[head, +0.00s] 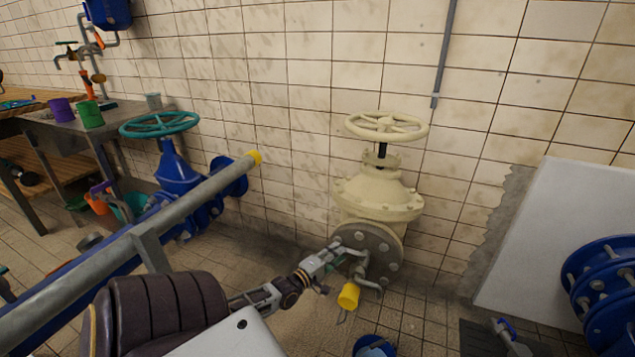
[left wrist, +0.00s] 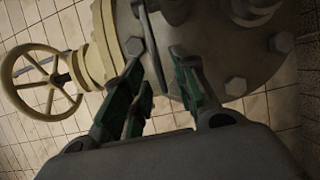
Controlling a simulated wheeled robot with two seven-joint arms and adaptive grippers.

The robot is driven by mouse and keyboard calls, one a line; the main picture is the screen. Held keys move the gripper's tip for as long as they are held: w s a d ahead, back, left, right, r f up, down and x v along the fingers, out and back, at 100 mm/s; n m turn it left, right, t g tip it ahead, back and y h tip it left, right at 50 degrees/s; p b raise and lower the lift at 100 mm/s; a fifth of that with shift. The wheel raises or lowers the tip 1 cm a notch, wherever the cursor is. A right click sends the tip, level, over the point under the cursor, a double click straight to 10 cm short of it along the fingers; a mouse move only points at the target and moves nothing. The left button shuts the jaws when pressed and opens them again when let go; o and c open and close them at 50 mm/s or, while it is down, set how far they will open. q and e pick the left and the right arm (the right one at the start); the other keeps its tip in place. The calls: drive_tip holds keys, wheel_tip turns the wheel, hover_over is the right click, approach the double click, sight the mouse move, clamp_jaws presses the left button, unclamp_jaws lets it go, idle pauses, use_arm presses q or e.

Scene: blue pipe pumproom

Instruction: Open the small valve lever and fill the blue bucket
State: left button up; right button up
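A large cream valve (head: 378,195) with a handwheel stands by the tiled wall, its bolted grey flange facing forward. A small grey pipe with a yellow end (head: 348,296) hangs in front of the flange. My left gripper (head: 338,256) is at the flange, beside this pipe. In the left wrist view, its green-padded fingers (left wrist: 162,88) are apart, with a thin grey lever (left wrist: 152,45) reaching down between them. I cannot tell whether they touch it. The blue bucket (head: 374,348) is on the floor below the yellow end, cut off by the bottom edge. My right gripper is not clearly seen.
A long grey rail (head: 130,240) crosses the left side, before a blue valve with a teal handwheel (head: 160,124). A workbench with cups (head: 60,110) stands at far left. A white panel (head: 560,240) and blue flange (head: 605,290) stand at right.

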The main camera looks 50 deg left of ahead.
use_arm(q)
drive_tip(key=s, duration=0.8)
drive_tip(key=shift+s+d, duration=0.25)
idle(0.9)
